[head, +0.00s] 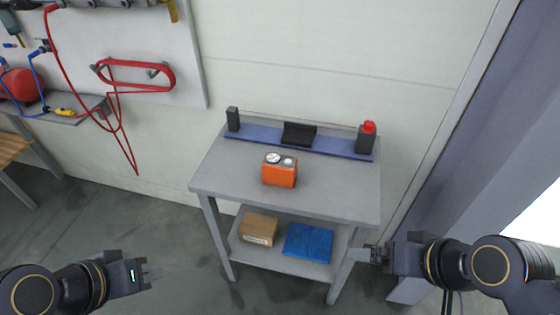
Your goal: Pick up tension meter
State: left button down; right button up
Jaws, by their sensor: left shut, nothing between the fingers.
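The tension meter (279,174) is a small orange box with a grey top and round dials. It stands upright near the middle of the grey table top. My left gripper (152,272) is at the lower left, shut and empty, well apart from the meter and left of the table. My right gripper (364,254) is at the lower right, beside the table's front right leg and below the top in the picture. It is apart from the meter, and its finger gap is too small to make out.
The grey table (216,178) has a blue rail (258,136) along its back, with a black holder (299,133) and a red-topped dark post (366,138). Its lower shelf holds a cardboard box (259,229) and a blue item (308,241). The table top around the meter is clear.

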aim_at(275, 170)
jog(key=i+j, duration=0.15)
jog(key=i, duration=0.3)
jog(key=i+j, duration=0.2)
jog(key=i, duration=0.3)
jog(key=l+z, duration=0.05)
